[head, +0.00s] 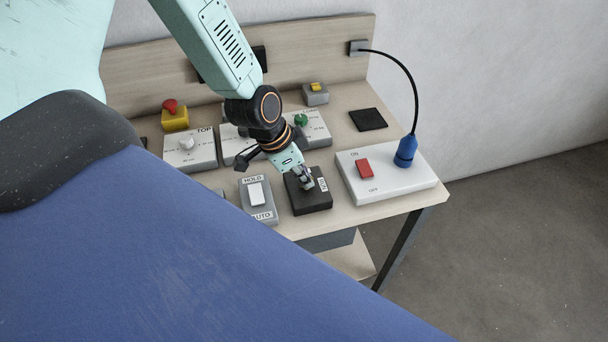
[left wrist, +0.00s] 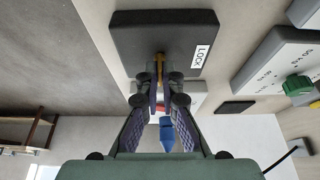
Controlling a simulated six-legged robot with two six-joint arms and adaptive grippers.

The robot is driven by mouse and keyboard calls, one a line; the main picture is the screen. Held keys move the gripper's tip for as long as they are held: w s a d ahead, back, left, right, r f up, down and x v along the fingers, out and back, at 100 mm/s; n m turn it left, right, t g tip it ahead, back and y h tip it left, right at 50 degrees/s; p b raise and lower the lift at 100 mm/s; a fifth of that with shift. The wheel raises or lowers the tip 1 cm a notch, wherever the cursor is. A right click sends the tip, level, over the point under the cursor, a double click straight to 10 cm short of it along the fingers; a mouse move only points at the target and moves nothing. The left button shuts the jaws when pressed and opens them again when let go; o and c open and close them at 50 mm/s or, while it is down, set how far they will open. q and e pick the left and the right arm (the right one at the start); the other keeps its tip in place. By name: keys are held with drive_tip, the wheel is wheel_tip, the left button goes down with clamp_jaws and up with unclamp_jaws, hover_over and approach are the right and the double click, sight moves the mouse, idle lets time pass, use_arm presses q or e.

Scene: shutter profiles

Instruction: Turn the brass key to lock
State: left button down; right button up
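The black lock block (head: 311,202) lies near the front edge of the bench, with a white label at its right side. In the left wrist view the block (left wrist: 150,35) fills the top middle, and its LOCK label (left wrist: 200,57) is readable. The brass key (left wrist: 160,65) stands out from the block's face, in line with the fingers. My left gripper (head: 306,183) is over the block, with its fingertips (left wrist: 160,84) on both sides of the key and closed in on it. The key is hidden by the fingers in the head view. My right gripper is not in view.
Left of the block is a HOLD/AUTO rocker switch (head: 257,199). Right is a white panel (head: 384,193) with a red switch (head: 364,168) and a blue plug (head: 405,151) on a black cable. Dial boxes (head: 190,154) and a red-topped button (head: 174,114) stand behind.

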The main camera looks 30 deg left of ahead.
use_arm(q)
drive_tip(key=shift+s+d+r+n+y+p, duration=0.15)
drive_tip(key=shift+n+y+p, duration=0.15)
drive_tip(key=shift+n+p, duration=0.75)
drive_tip(key=shift+n+t+y+p, duration=0.3)
drive_tip(key=shift+n+t+p, duration=0.15)
drive_tip(key=shift+n, duration=0.3)
drive_tip(key=n+y+p, duration=0.1)
drive_tip(key=n, duration=0.3)
drive_tip(key=shift+d+n+y, duration=0.1)
drive_tip(key=shift+n+y, duration=0.2)
drive_tip(key=shift+y, duration=0.1)
drive_tip(key=n+y+p, duration=0.1)
drive_tip(key=n, duration=0.2)
drive_tip(key=shift+d+n, duration=0.1)
drive_tip(key=shift+n, duration=0.3)
drive_tip(key=shift+n+g+y+p, duration=0.25)
drive_tip(key=shift+n+y+p, duration=0.4)
drive_tip(key=shift+n, duration=0.55)
drive_tip(key=shift+w+d+n+g+y+p, duration=0.1)
drive_tip(key=shift+n+g+y+p, duration=0.15)
drive_tip(key=shift+n+p, duration=0.45)
drive_tip(key=shift+w+n+g+y+p, duration=0.1)
drive_tip(key=shift+n+g+y+p, duration=0.2)
drive_tip(key=shift+n, duration=0.7)
